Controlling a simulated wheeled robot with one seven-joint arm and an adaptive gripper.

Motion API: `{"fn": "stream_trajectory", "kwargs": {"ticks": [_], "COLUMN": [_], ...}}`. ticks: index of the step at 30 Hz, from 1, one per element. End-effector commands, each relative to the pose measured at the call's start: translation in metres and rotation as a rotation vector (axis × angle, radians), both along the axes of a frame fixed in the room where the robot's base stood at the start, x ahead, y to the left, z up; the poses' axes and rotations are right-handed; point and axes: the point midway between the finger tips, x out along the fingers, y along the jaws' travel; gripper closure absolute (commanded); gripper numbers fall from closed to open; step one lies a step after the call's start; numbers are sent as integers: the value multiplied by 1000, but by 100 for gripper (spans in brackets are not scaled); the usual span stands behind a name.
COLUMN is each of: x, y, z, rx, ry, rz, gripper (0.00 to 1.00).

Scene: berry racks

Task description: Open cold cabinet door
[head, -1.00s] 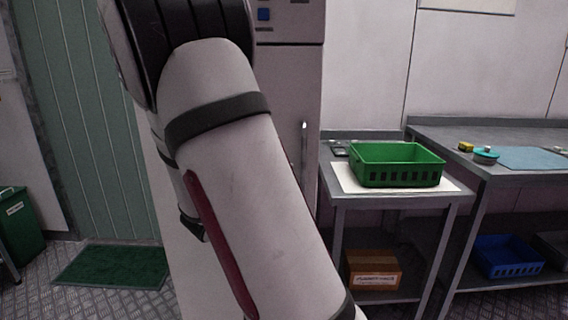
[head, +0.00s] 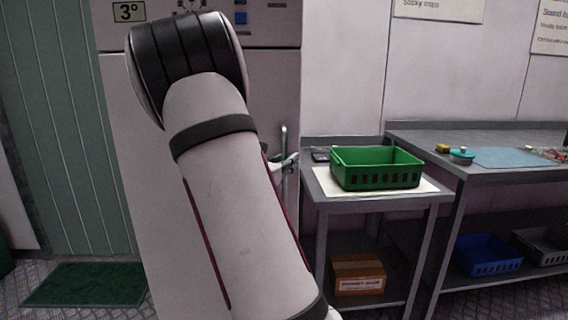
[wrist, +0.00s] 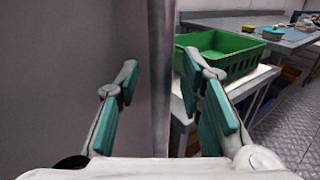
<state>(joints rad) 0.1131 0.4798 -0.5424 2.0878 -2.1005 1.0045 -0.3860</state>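The cold cabinet (head: 135,130) stands upright behind my arm in the head view, with a "3°" display at its top. Its door looks shut. The upright metal handle (head: 284,138) is near the door's right edge. In the wrist view, an upright grey bar, seemingly this handle (wrist: 160,100), stands between the two teal-padded fingers of my gripper (wrist: 159,72). The fingers are apart, with a gap on the left side of the bar; the right fingertip looks close to it. In the head view, my arm hides much of the door and most of my gripper.
A green basket (head: 376,180) sits on a small metal table (head: 318,202) right of the cabinet. A longer bench (head: 430,135) continues right, with a blue crate (head: 488,262) below. A cardboard box (head: 358,274) is on the lower shelf. A green mat (head: 85,284) lies on the floor left.

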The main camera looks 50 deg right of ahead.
Motion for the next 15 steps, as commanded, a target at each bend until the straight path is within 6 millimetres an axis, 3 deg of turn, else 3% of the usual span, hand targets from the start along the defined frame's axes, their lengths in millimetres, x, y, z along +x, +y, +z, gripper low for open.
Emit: {"fn": "stream_trajectory", "kwargs": {"ticks": [6, 10, 15], "x": [0, 0, 0], "y": [0, 0, 0], "z": [0, 0, 0], "rx": [0, 0, 0], "ry": [0, 0, 0], "rz": [-1, -1, -1], "gripper": [68, 97, 100]}}
